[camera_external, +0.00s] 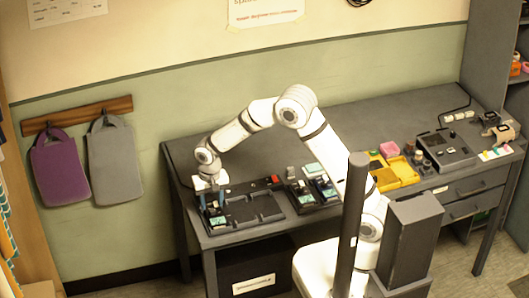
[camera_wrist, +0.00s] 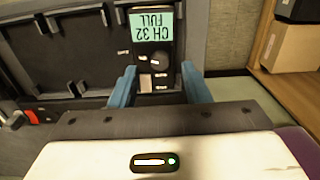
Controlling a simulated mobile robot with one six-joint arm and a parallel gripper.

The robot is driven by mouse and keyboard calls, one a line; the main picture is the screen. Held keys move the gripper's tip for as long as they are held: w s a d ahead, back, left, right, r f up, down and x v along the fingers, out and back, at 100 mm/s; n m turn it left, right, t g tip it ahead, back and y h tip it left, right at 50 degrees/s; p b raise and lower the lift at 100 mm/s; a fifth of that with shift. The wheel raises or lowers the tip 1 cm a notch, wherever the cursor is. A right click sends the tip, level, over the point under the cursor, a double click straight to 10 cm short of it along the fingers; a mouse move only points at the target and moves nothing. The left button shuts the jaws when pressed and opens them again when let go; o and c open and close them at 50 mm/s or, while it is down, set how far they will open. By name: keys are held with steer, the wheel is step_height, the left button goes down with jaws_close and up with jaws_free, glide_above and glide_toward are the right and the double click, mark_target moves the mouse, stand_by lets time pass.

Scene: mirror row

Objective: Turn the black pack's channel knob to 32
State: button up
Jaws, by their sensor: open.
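The black pack (camera_wrist: 150,20) lies in the left part of a dark tray, and the wrist view shows it between my fingers. Its lit green display (camera_wrist: 151,26) appears upside down and reads CH 32 and FULL. A dark round knob (camera_wrist: 161,60) sits just below the display in the wrist view, with small light labels around it. My gripper (camera_wrist: 159,88) is open, its two blue fingers apart on either side of the pack's near end. I cannot see a finger touching the knob. In the external view my gripper (camera_external: 211,198) is pointed down over the tray's left end.
The dark tray (camera_external: 262,205) has empty bays to the right of the pack. More packs with green displays (camera_external: 304,198) stand further right on the desk (camera_external: 200,160). A yellow organiser (camera_external: 400,175) and a dark console (camera_external: 447,147) are at the right.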

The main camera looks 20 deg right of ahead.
mark_target(213, 211)
steer(key=shift+f, duration=1.3)
jaws_close()
steer(key=shift+f+m+b, duration=0.1)
steer(key=shift+m+b, duration=0.25)
steer(key=shift+m, duration=0.05)
steer(key=shift+m+b, duration=0.3)
steer(key=shift+m, duration=0.2)
jaws_free()
